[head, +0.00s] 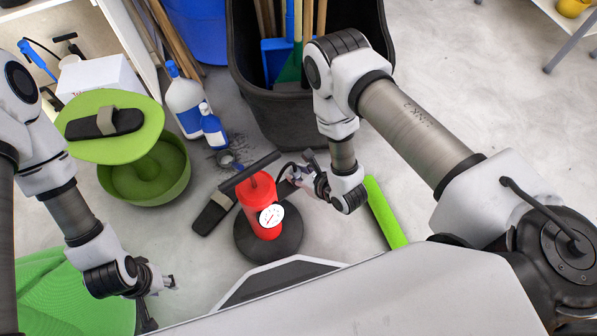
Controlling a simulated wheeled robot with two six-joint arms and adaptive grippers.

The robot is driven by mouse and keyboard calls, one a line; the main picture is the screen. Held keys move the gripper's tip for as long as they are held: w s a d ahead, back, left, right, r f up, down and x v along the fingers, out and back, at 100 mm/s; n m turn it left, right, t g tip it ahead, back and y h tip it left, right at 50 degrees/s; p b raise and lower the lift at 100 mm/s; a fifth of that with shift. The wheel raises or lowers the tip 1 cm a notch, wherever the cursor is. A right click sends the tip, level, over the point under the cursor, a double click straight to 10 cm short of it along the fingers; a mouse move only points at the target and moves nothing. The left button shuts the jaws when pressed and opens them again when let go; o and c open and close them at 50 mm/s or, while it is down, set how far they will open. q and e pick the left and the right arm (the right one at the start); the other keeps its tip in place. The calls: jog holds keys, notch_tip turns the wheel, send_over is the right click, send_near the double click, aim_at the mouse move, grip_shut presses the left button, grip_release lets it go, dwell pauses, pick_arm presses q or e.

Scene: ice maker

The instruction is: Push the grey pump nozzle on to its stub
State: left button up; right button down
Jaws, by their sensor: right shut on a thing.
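The red pump (260,205) with a white gauge (271,216) stands upright on a round black base (268,240), with a dark T-handle (250,172) on top. My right gripper (303,178) is beside the pump's upper right, at the black hose (285,168), and is shut on what looks like the nozzle at the hose end. The grey nozzle is mostly hidden by the fingers, and I cannot make out the stub. My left gripper (163,302) is low at the left, apart from the pump, with its fingers spread and empty.
Blue-and-white bottles (188,105) and a black bin (290,110) with brooms stand behind the pump. A bright green bar (385,213) lies at the right.

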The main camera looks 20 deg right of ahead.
jog(key=shift+f, duration=0.2)
jog(key=c, duration=0.7)
grip_release()
jog(key=shift+s, duration=0.1)
jog(key=v, duration=1.2)
jog(key=shift+r, duration=0.1)
